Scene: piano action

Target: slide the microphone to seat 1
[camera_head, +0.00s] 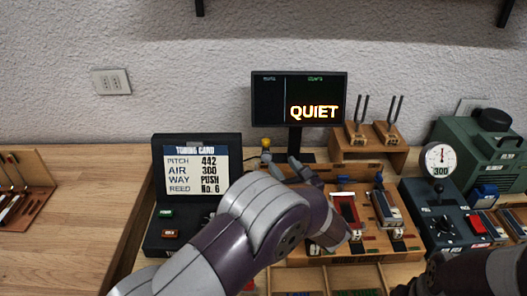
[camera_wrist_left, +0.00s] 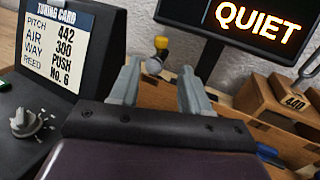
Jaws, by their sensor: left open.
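A small yellow-topped piece with a silvery ball below it, which looks like the microphone (camera_head: 266,143), stands at the back of the wooden bench unit, left of the display stand. It also shows in the left wrist view (camera_wrist_left: 161,44), beyond and between my fingertips. My left gripper (camera_head: 281,160) is open and empty, its fingers pointing toward the back wall. The two fingers stand apart in the left wrist view (camera_wrist_left: 161,70). I cannot tell whether either touches the microphone. The seat marks cannot be made out; my left arm hides part of the unit. My right gripper is not visible.
A black screen (camera_head: 299,98) reading QUIET stands behind. The tuning card box (camera_head: 197,190) is at the left, tuning forks on a wooden stand (camera_head: 367,152) at the right. Red-and-white and grey blocks sit on the unit. The table at the left (camera_head: 95,200) is mostly clear.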

